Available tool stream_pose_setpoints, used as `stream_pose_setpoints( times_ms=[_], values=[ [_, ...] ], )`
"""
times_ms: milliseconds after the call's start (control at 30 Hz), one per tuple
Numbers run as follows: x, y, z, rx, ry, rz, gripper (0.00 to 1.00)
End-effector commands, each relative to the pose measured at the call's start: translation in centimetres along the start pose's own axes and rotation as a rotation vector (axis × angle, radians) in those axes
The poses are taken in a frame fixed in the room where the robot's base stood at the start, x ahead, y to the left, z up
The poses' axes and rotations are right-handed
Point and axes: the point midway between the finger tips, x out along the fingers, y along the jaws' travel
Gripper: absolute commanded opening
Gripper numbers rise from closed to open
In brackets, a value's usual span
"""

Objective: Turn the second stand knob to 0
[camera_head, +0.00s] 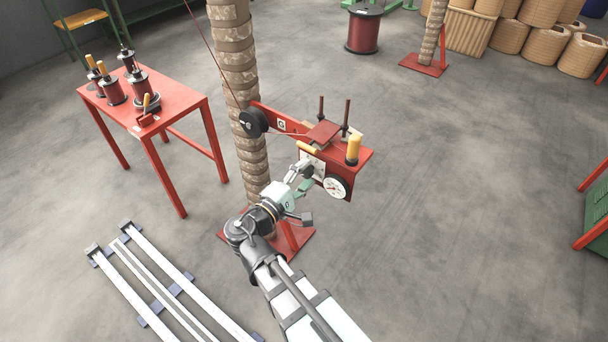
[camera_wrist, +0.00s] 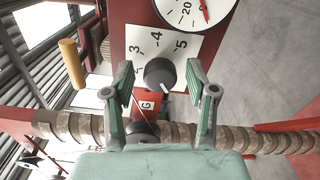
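The stand (camera_head: 322,147) is a red unit on a column wrapped in brown rope-like coil. Its black round knob (camera_wrist: 160,73) sits on a white dial plate (camera_wrist: 185,50) with 3, 4 and 5 readable in the wrist view. A white mark on the knob points down and slightly right, away from those numbers. A 0 on this plate cannot be seen. My gripper (camera_wrist: 160,78) is open, with one finger on each side of the knob and gaps visible between. In the head view my gripper (camera_head: 302,176) is at the front of the stand, largely covering the knob.
A round white gauge (camera_head: 335,187) with a red needle is right beside the dial plate. A yellow-orange cylinder (camera_head: 353,149) and dark rods stand on the unit. A red table (camera_head: 180,97) with spools is at left. White rails (camera_head: 150,280) lie on the floor.

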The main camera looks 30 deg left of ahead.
Motion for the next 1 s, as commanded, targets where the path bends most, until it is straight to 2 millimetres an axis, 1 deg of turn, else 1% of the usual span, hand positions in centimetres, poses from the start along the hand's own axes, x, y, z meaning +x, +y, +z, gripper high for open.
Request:
stream_pose_setpoints(
  times_ms=[267,367,433,567,800,1000],
  values=[
    [-0.1,0.0,0.0,0.001,0.001,0.000,0.58],
    [-0.6,0.0,0.0,0.001,0.002,0.000,0.58],
    [-1.3,0.0,0.0,0.001,0.003,0.000,0.58],
    [-3.3,0.0,0.0,0.001,0.004,0.000,0.58],
    [-7.8,0.0,-0.1,0.001,0.004,0.000,0.58],
    [-10.6,0.0,0.0,0.001,0.002,0.000,0.58]
  ],
)
